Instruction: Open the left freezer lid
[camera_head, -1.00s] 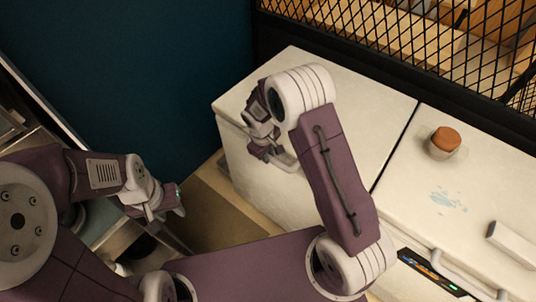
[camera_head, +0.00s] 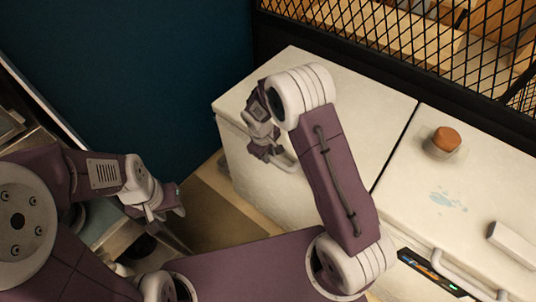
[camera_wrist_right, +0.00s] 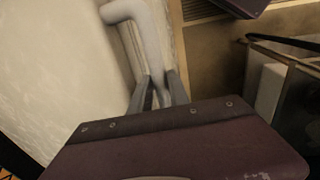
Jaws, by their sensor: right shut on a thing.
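The left freezer lid (camera_head: 372,98) is a white panel on the white chest freezer and lies closed as far as I can see. My right arm crosses in front of part of it. My right gripper (camera_head: 277,156) is at the lid's front left edge, at its pale handle (camera_head: 286,162). In the right wrist view the handle is a curved white tube (camera_wrist_right: 146,34), and my right gripper's grey fingers (camera_wrist_right: 158,92) are shut on it. My left gripper (camera_head: 178,203) hangs away from the freezer at the left; its finger gap is not clear.
The right lid (camera_head: 402,199) carries a small jar with an orange-brown top (camera_head: 446,139) and a bluish smear. A lit control panel (camera_head: 432,272) is on the freezer's front. Black mesh (camera_head: 440,45) stands behind. A blue wall (camera_head: 130,80) is at the left.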

